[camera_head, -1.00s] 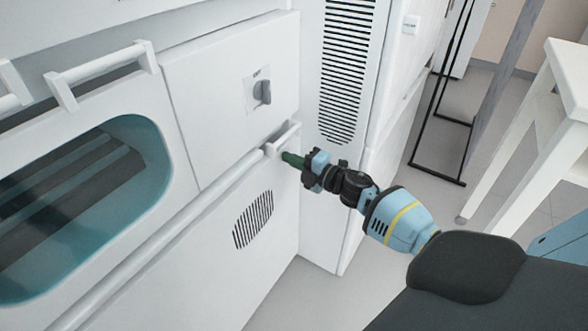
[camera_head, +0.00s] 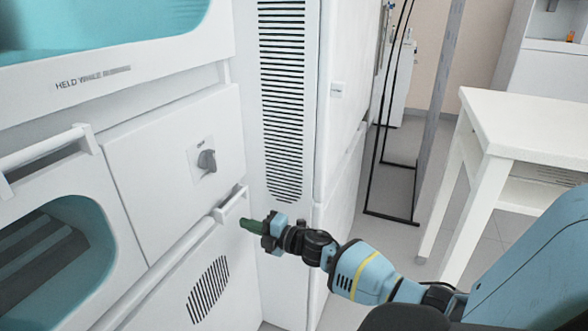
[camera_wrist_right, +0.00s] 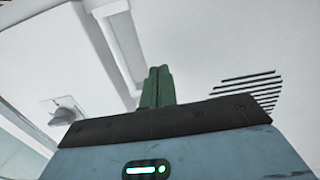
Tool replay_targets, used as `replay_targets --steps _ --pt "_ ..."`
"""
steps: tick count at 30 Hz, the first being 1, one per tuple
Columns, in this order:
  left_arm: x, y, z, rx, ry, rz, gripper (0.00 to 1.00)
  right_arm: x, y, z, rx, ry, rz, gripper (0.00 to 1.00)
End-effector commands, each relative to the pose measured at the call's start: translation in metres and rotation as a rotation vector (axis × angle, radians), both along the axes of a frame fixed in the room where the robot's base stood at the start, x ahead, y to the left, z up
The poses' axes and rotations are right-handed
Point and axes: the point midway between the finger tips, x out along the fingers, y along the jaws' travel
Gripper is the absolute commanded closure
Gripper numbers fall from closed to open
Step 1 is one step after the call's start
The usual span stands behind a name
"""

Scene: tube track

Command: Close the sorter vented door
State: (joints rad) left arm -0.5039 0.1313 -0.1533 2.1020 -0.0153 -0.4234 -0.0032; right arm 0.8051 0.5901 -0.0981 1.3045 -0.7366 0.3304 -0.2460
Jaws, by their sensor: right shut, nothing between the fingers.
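The white vented door (camera_head: 200,300) is the lower panel with a round slotted grille, below the panel with the knob. It looks flush or nearly flush with the cabinet front; I cannot tell whether a small gap stays. A white bar handle (camera_head: 232,203) sits near its top right corner. My right gripper (camera_head: 252,226) is shut and empty, its green fingertips just in front of the door, a little below the handle. The right wrist view shows the shut fingers (camera_wrist_right: 158,86) between the handle (camera_wrist_right: 118,42) and the grille (camera_wrist_right: 248,90); contact is unclear. My left gripper is out of view.
A grey knob (camera_head: 207,160) is on the panel above. A teal-framed window (camera_head: 95,235) is at the left. A tall slatted panel (camera_head: 283,90) stands behind the gripper.

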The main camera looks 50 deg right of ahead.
Motion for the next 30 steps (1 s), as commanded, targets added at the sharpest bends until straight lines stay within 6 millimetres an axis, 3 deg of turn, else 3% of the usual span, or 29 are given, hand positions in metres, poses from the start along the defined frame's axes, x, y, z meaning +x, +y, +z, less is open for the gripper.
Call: replay_targets --steps 6,16,22,30 --pt "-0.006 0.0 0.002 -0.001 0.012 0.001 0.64 -0.034 -0.011 -0.002 -0.003 0.004 0.002 1.0" --pt "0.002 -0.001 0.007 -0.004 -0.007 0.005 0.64 -0.081 -0.027 -0.002 -0.003 0.005 0.002 1.0" --pt "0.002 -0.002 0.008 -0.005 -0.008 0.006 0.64 -0.095 -0.031 -0.002 -0.003 0.003 0.003 1.0" --pt "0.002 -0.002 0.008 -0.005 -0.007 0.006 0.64 -0.098 -0.032 -0.001 -0.003 0.003 0.003 1.0"
